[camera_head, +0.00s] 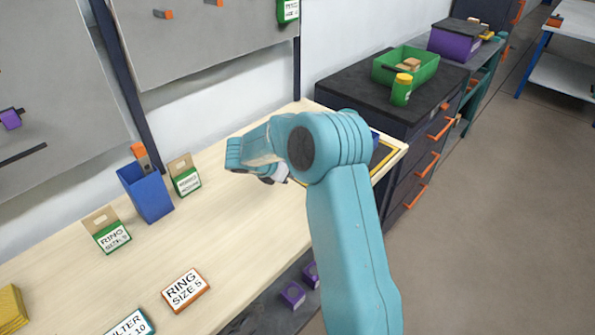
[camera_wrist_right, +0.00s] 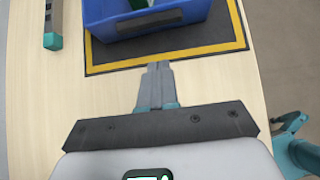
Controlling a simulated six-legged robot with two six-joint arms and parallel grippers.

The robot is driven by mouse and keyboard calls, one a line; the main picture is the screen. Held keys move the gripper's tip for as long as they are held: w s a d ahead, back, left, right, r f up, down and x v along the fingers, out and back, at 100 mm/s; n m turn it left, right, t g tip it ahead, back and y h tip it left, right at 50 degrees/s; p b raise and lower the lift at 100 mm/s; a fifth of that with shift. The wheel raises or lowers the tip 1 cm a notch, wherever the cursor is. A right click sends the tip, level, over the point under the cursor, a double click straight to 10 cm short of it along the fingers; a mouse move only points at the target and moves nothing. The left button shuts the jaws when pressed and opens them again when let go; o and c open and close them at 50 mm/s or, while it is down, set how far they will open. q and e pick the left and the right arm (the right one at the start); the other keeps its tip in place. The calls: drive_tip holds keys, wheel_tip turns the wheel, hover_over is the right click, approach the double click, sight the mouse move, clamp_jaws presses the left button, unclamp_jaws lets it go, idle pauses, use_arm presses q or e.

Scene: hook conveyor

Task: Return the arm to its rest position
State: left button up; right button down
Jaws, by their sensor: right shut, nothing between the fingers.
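My right arm, teal, reaches over the wooden workbench (camera_head: 235,235) from the lower right in the head view. Its gripper is mostly hidden behind the arm there. In the right wrist view my right gripper (camera_wrist_right: 158,68) has its grey fingers together, with nothing between them. The fingertips point at the yellow-edged dark mat (camera_wrist_right: 215,50), just short of the blue bin (camera_wrist_right: 165,27) on it. The bin holds a green item and a dark item, both cut off by the picture edge. My left gripper is not in view.
A blue holder (camera_head: 148,193) and several labelled boxes, such as the Ring Size 5 box (camera_head: 186,290), stand on the bench. The bench's middle is clear.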

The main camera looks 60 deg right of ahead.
drive_tip(key=v, duration=0.7)
drive_tip(key=shift+r, duration=0.25)
